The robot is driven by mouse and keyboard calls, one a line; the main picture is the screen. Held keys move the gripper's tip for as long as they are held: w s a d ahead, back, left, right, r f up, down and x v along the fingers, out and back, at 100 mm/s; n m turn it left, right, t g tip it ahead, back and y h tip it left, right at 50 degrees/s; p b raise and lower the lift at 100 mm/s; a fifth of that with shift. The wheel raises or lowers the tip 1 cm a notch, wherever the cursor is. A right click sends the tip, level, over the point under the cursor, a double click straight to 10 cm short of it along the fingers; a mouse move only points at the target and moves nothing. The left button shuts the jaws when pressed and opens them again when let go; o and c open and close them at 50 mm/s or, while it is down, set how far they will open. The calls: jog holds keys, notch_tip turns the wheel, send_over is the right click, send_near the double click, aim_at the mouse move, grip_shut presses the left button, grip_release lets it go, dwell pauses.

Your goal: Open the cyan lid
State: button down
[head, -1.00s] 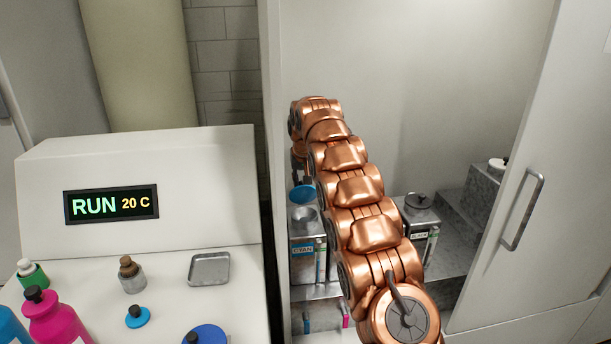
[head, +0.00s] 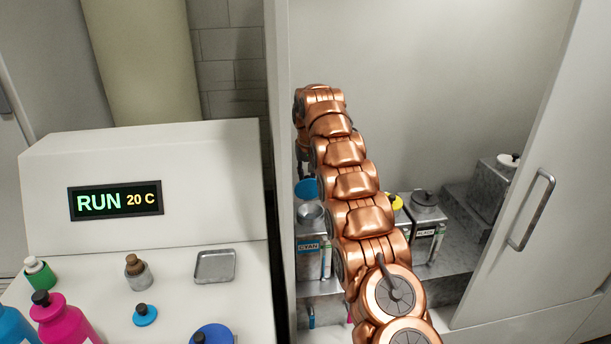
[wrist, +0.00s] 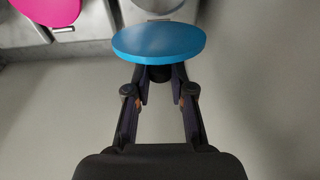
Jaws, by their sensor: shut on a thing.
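The cyan lid (wrist: 158,42) is a flat blue disc in the wrist view. My gripper (wrist: 162,76) is shut on the dark knob of the lid. In the head view the lid (head: 305,188) is partly hidden behind my arm, above and behind the grey tank labelled CYAN (head: 309,262). The tank's round top opening (head: 310,213) is uncovered and apart from the lid. My gripper's fingers are mostly hidden by the arm in the head view.
Right of the arm stand a yellow lid (head: 397,201) and the BLACK tank (head: 425,218) with its dark lid. A magenta lid (wrist: 48,10) shows in the wrist view. The cabinet door (head: 545,180) stands at right. Bottles and a metal tray (head: 215,266) are on the left counter.

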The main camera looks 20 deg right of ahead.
jog(key=shift+f, duration=0.1)
jog(key=c, duration=1.2)
grip_release()
jog(key=shift+o, duration=1.1)
jog(key=shift+c, duration=0.2)
